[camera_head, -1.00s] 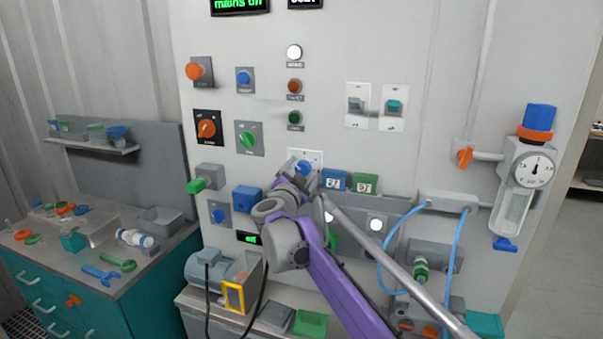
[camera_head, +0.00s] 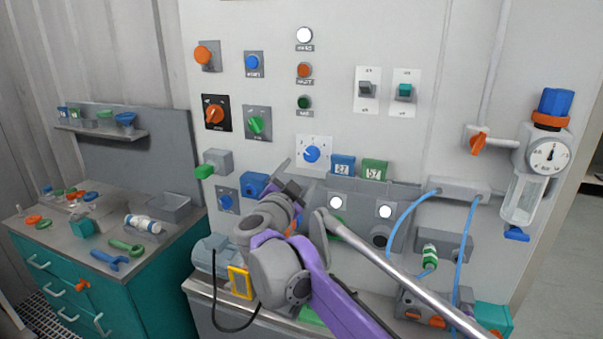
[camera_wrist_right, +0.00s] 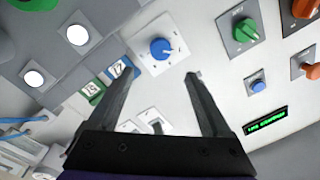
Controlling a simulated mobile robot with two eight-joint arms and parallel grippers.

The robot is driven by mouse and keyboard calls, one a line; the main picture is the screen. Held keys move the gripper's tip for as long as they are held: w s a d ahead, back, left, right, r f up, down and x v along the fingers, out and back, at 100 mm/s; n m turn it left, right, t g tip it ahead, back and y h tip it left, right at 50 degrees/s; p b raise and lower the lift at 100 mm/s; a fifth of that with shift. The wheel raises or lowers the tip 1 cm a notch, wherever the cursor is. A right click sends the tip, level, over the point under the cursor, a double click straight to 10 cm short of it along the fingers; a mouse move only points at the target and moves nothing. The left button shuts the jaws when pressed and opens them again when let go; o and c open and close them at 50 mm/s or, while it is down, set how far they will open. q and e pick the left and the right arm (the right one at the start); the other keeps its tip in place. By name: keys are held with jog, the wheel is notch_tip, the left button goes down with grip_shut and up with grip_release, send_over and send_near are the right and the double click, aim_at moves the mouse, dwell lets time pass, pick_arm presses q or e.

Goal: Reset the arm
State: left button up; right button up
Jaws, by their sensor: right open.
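My right gripper (camera_head: 290,178) is in front of the wall panel (camera_head: 345,45), just below and left of a blue rotary knob (camera_head: 311,154) on a white plate. In the right wrist view the two dark fingers (camera_wrist_right: 158,85) are spread apart with nothing between them. The blue knob (camera_wrist_right: 160,46) shows beyond the fingertips and apart from them. My right arm, grey and purple, comes up from the bottom and hides part of the lower panel. My left gripper does not show.
The panel carries orange (camera_head: 214,114) and green (camera_head: 257,124) knobs and two toggle switches. A filter regulator (camera_head: 532,170) and blue hoses (camera_head: 470,225) are at the right. A teal workbench (camera_head: 150,290) with tools is at the left. A grey motor (camera_head: 210,254) stands low.

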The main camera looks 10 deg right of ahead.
jog(key=shift+s, duration=0.1)
jog(key=s+a+f+n+g+y+p, duration=0.1)
jog(key=s+a+f+n+y, duration=0.2)
jog(key=s+f+n+y, duration=0.35)
jog(key=s+a+f+n+g+y+p, duration=0.1)
jog(key=s+a+f+n+y, duration=0.2)
jog(key=s+f+n+y, duration=0.3)
jog(key=s+d+f+g+h, duration=0.1)
jog(key=s+d+f+g, duration=0.1)
jog(key=s+f, duration=0.5)
jog(key=s+d+f+n+g+h, duration=0.1)
jog(key=s+d+f+g, duration=0.2)
jog(key=s+f, duration=0.4)
jog(key=s+d+f+g+h, duration=0.1)
jog(key=s+d+f+g, duration=0.2)
jog(key=s+f, duration=0.4)
jog(key=s, duration=0.3)
jog(key=shift+s+d+g, duration=0.25)
jog(key=shift+g, duration=0.05)
